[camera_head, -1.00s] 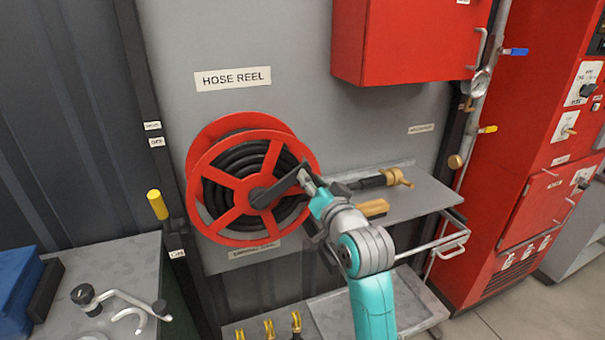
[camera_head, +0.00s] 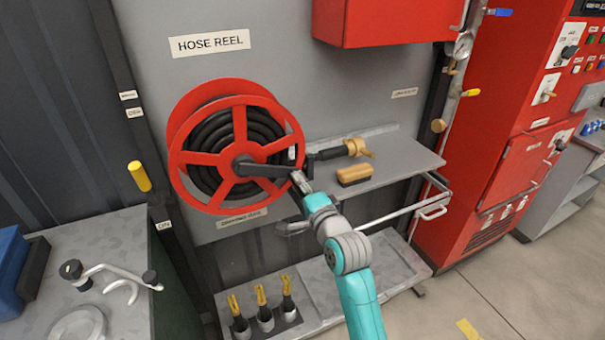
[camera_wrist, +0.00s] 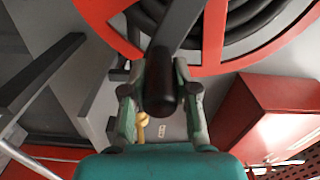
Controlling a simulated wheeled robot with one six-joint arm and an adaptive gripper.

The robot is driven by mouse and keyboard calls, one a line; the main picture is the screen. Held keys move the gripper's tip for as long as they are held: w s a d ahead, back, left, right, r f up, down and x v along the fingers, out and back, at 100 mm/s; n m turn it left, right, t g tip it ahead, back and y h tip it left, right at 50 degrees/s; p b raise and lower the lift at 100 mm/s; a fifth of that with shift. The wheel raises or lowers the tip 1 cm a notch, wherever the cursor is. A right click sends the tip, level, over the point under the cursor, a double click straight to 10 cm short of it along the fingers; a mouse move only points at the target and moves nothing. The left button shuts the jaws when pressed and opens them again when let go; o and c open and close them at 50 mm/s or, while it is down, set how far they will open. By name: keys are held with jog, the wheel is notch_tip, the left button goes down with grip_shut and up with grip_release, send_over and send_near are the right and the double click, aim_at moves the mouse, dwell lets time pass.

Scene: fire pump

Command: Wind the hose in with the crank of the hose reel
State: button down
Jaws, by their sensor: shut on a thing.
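The red hose reel (camera_head: 176,150) stands on the grey wall panel under a "HOSE REEL" label. Black hose (camera_head: 205,150) lies coiled in it behind the red spokes. The dark crank arm (camera_head: 262,169) runs from the hub to the right and slightly down, to the reel's right rim. My gripper (camera_head: 299,178) is at the crank's outer end. In the wrist view, my gripper (camera_wrist: 160,90) has its fingers on both sides of the black crank handle (camera_wrist: 160,92), shut on it. The crank arm also shows in the wrist view (camera_wrist: 178,25).
A grey shelf (camera_head: 405,165) right of the reel holds a brass-tipped nozzle (camera_head: 345,152) and a wooden-topped brush (camera_head: 355,174). A red cabinet (camera_head: 385,22) hangs above. A bench (camera_head: 110,240) stands at left, with a yellow-handled lever (camera_head: 139,176) beside it.

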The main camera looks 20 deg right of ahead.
jog(key=shift+a+f+m, duration=0.5)
jog(key=shift+f+m, duration=0.1)
jog(key=shift+f, duration=0.3)
jog(key=shift+a+f+m, duration=0.5)
jog(key=shift+f+m, duration=0.1)
jog(key=shift+f, duration=0.3)
jog(key=shift+a+f, duration=0.1)
jog(key=c, duration=0.9)
grip_release()
jog(key=shift+s, duration=0.15)
jog(key=s, duration=1.1)
jog(key=shift+s, duration=0.35)
